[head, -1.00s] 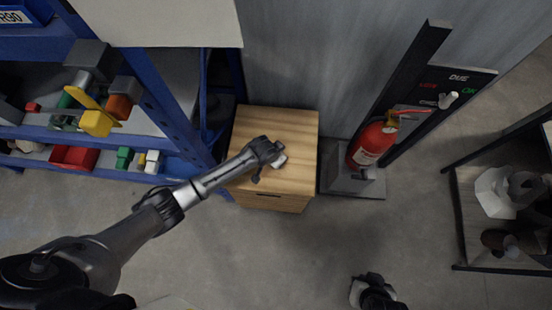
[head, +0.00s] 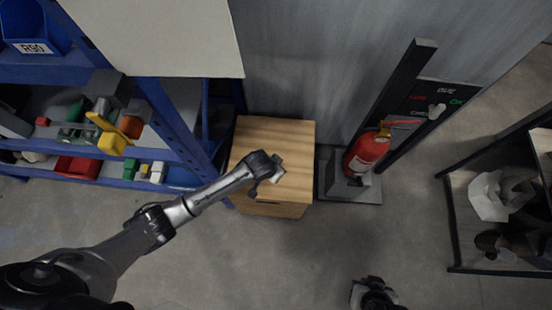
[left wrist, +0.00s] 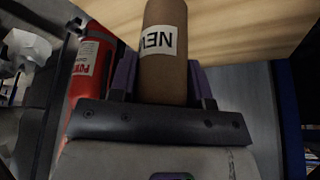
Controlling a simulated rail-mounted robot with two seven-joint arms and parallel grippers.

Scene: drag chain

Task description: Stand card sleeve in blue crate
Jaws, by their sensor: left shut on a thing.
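The card sleeve, a brown cardboard tube with a white label (left wrist: 163,60), stands up between the fingers of my left gripper (left wrist: 161,75) in the left wrist view. The gripper is shut on it. In the head view my left gripper (head: 272,172) is over the wooden cabinet, and the sleeve cannot be made out there. A blue crate (head: 30,22) with a white label reading like R90 sits at the top left, partly cut off by the frame. My right gripper (head: 374,294) is at the bottom edge; its fingers are too unclear to read.
A wooden cabinet (head: 297,140) stands beside the blue shelf rack (head: 165,120), which holds colourful parts. A red fire extinguisher (head: 366,152) stands right of it. A dark rack (head: 455,225) is at the far right. The floor in the middle is clear.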

